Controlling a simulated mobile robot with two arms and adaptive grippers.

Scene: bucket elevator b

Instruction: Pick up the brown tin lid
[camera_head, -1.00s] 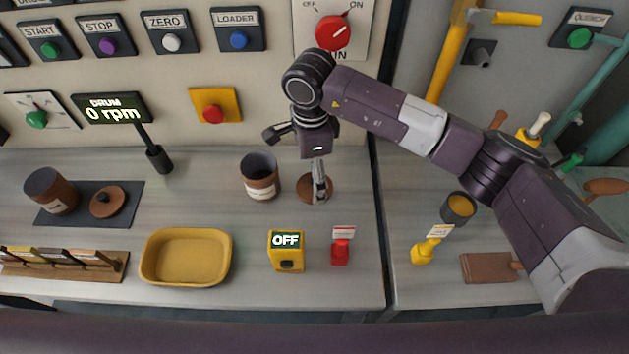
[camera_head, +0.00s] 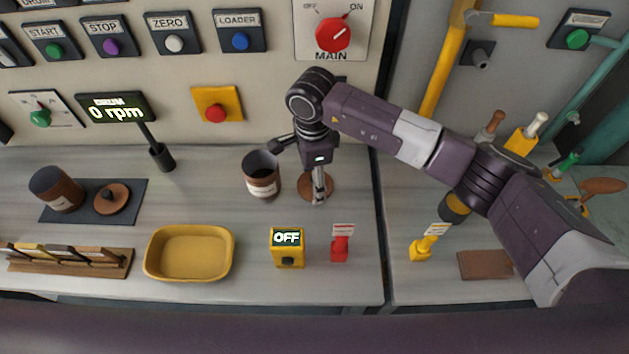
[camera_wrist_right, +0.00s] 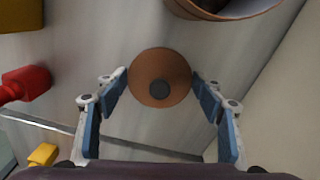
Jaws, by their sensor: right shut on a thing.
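The brown tin lid (camera_head: 327,181), a round disc, is at the right end of the left counter, right of an open brown tin with a white label (camera_head: 263,183). In the right wrist view the lid (camera_wrist_right: 147,68) shows its dark knob and lies between my two fingertips. My right gripper (camera_head: 319,194) is shut on the lid's edges, pointing down; it also shows in the right wrist view (camera_wrist_right: 160,82). I cannot tell whether the lid is clear of the counter. My left gripper is not in view.
A second brown tin (camera_head: 57,190) and lid (camera_head: 111,199) are on a dark mat at left. A yellow tray (camera_head: 188,276), a yellow OFF box (camera_head: 288,258) and a red item (camera_head: 340,250) stand in front. A gap separates the right counter.

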